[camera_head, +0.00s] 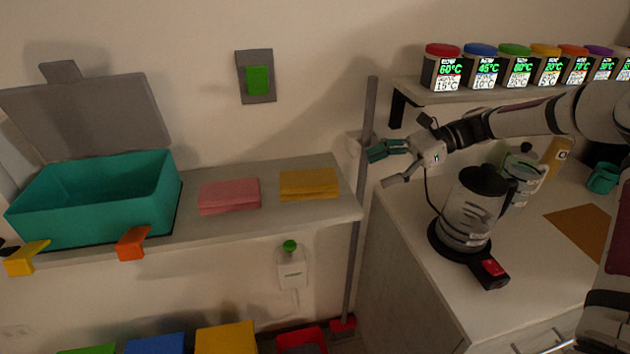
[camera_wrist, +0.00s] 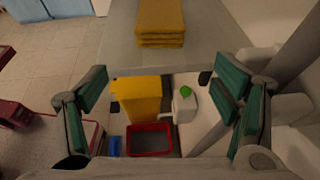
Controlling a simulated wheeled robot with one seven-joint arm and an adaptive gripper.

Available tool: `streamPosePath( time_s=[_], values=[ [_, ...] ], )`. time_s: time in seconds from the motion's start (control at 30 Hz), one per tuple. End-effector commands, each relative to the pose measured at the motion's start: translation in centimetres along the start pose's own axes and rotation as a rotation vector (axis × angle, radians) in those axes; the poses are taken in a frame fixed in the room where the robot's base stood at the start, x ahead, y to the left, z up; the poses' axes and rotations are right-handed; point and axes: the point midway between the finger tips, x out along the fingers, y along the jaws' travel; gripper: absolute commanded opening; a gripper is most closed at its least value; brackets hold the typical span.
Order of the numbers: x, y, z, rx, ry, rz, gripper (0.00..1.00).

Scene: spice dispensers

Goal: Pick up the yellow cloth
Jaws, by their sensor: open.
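The yellow cloth (camera_head: 309,184) lies folded on the grey shelf (camera_head: 270,225), to the right of a folded pink cloth (camera_head: 229,195). In the wrist view the yellow cloth (camera_wrist: 161,22) is at the top centre, beyond the fingertips. My gripper (camera_head: 384,165) is to the right of the yellow cloth in the head view, past the shelf's right end. In the wrist view my gripper (camera_wrist: 165,88) has its green-padded fingers spread wide with nothing between them.
A grey pole (camera_head: 366,150) stands between the shelf end and my gripper. A teal open box (camera_head: 100,200) is at the shelf's left. A kettle (camera_head: 471,205) stands on the counter below my arm. Several spice dispensers (camera_head: 515,65) line the upper right shelf.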

Motion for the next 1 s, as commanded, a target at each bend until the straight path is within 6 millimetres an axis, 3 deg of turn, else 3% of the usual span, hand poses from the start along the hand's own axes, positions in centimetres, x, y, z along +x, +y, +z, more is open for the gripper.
streamPosePath(
  time_s=[0.17, 0.5, 0.77, 1.0],
  values=[
    [1.9, 0.1, 0.9, 0.003, -0.006, 0.003, 0.82],
    [7.6, 0.1, 3.3, 0.002, -0.004, 0.002, 0.82],
    [9.2, 0.0, 3.8, 0.001, -0.003, 0.000, 0.82],
    [12.7, 0.1, 4.7, 0.001, -0.004, 0.004, 0.82]
  ],
)
